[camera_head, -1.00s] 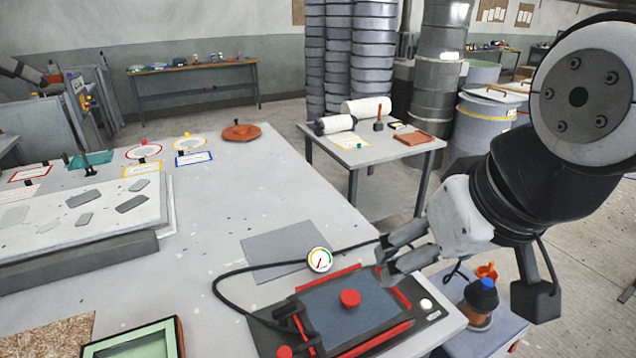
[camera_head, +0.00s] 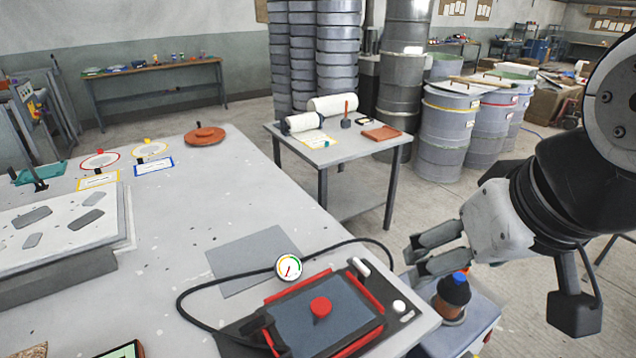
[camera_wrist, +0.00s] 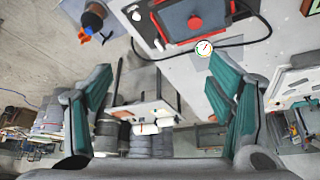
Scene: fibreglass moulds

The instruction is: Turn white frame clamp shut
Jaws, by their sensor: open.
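A dark plate with a red-edged frame (camera_head: 376,288) and a red centre knob (camera_head: 320,307) lies on the bench's near right corner. A clamp with a white handle (camera_head: 361,266) sits at the frame's far right corner; the handle slants. It also shows in the wrist view (camera_wrist: 158,44). I cannot tell how far the clamp is turned. A dark clamp (camera_head: 258,328) sits at the frame's left side. My gripper (camera_head: 411,260) is open and empty, right of the white handle and apart from it, above the bench's right edge.
A white round knob (camera_head: 399,306) is on the plate's right end. A gauge (camera_head: 288,267) with a black hose (camera_head: 190,292) stands behind the frame. A bottle with a blue cap (camera_head: 454,292) stands on a low stand to the right. A grey sheet (camera_head: 240,262) lies flat behind.

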